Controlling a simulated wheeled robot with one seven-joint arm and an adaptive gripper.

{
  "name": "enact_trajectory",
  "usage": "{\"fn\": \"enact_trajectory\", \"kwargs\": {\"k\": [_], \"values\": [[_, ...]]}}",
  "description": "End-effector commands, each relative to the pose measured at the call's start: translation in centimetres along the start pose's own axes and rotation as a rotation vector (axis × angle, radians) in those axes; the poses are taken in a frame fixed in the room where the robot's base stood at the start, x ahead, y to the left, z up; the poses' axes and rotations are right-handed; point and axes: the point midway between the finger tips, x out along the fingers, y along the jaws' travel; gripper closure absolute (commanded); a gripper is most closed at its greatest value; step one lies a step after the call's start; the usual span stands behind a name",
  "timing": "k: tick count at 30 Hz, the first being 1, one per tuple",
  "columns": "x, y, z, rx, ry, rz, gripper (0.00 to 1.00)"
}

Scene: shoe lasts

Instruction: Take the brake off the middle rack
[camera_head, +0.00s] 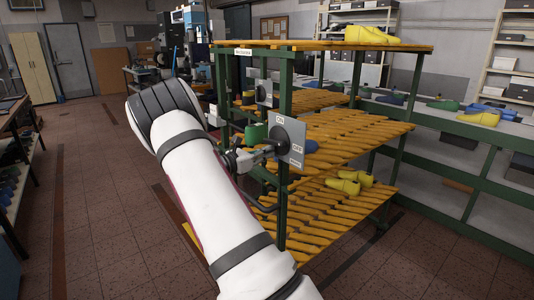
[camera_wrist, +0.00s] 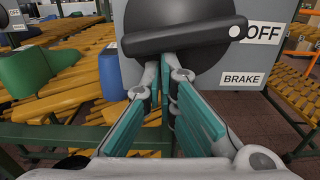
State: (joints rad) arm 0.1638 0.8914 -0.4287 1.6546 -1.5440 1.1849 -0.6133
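The middle rack (camera_head: 350,136) has yellow slatted shelves on a green frame. A grey plate (camera_head: 298,158) on its near post carries a black round dial, with ON, OFF and BRAKE labels. In the wrist view the dial (camera_wrist: 185,72) has a black bar handle (camera_wrist: 180,36) lying nearly level. Its white-dotted right end is beside the OFF label (camera_wrist: 263,33); the BRAKE label (camera_wrist: 243,79) is lower. My gripper (camera_head: 268,151) is at the dial. Its teal-padded fingers (camera_wrist: 165,62) are together just below the handle, with nothing seen between them. Contact with the handle is unclear.
A green last (camera_head: 256,133) and a blue last (camera_head: 309,146) are near the plate. Yellow lasts lie on the top (camera_head: 368,35) and lower shelves (camera_head: 350,183). A long green-framed bench (camera_head: 470,170) stands right. The floor (camera_head: 100,190) at left is clear.

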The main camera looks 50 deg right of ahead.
Motion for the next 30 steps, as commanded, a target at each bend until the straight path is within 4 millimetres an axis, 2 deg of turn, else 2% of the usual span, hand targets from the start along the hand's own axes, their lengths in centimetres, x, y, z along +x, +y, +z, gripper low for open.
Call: {"fn": "enact_trajectory", "kwargs": {"k": [7, 20, 30], "values": [[-0.1, 0.3, 0.3, 0.001, -0.001, 0.002, 1.0], [-0.2, 0.2, -1.0, 0.0, 0.0, 0.002, 1.0], [-3.1, 0.2, -0.9, 0.0, 0.0, 0.002, 1.0]]}}
